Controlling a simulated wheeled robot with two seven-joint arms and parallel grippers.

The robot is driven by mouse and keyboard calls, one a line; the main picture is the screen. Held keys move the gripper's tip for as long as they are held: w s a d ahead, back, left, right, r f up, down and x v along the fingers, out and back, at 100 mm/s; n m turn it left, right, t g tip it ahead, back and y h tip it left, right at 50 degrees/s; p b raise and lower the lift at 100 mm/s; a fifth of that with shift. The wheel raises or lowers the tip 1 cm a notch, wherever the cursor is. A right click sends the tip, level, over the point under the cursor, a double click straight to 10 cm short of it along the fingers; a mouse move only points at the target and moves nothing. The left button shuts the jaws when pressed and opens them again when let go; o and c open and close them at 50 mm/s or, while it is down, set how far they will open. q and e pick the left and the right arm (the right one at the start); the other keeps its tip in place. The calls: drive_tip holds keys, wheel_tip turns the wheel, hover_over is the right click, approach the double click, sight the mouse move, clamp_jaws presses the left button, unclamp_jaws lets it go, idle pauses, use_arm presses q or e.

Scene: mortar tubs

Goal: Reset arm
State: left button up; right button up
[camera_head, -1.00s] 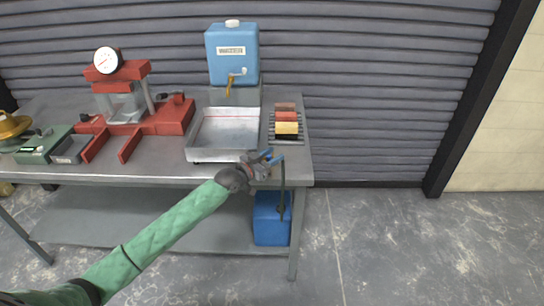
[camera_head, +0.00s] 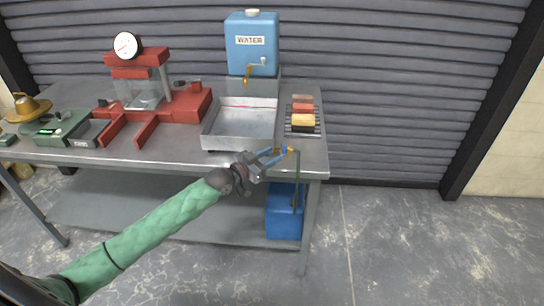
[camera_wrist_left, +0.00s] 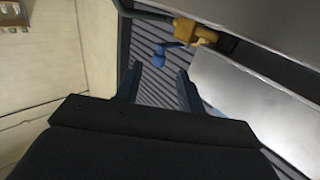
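My left gripper (camera_head: 275,156) is at the front right edge of the bench, its blue fingers pointing right at a yellow valve (camera_head: 291,150) on top of a thin dark pipe. In the left wrist view the two fingers (camera_wrist_left: 158,80) stand apart with nothing between them. The valve's blue handle (camera_wrist_left: 166,52) and yellow body (camera_wrist_left: 193,31) lie beyond the fingertips in that view. I cannot tell the exact gap in the head view. My right gripper is in neither view.
The bench (camera_head: 175,157) holds a metal tray (camera_head: 226,139), a blue water tank (camera_head: 251,48), a red press (camera_head: 185,105), a rack of coloured blocks (camera_head: 303,121) and a green scale (camera_head: 62,130). A blue container (camera_head: 284,221) stands below. Floor to the right is clear.

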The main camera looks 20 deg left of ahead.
use_arm(q)
drive_tip(key=s+d+f+g+y, duration=0.25)
drive_tip(key=s+d+f, duration=0.25)
drive_tip(key=s+f, duration=0.3)
drive_tip(key=s+d+f+g+y, duration=0.1)
drive_tip(key=s+d+f+g, duration=0.4)
drive_tip(key=s, duration=0.6)
drive_tip(key=s+a+f+n+g+y, duration=0.2)
drive_tip(key=s+y, duration=0.1)
drive_tip(key=s, duration=0.8)
drive_tip(key=s+a+f+n+g+y, duration=0.2)
drive_tip(key=s+f+g, duration=0.1)
drive_tip(key=s, duration=0.8)
drive_tip(key=s+d+f+g, duration=0.1)
drive_tip(key=s+d+f, duration=0.1)
drive_tip(key=d+f, duration=0.4)
wheel_tip(320, 180, down, 5)
drive_tip(key=shift+r+g+h, duration=0.2)
drive_tip(key=shift+g+h, duration=0.15)
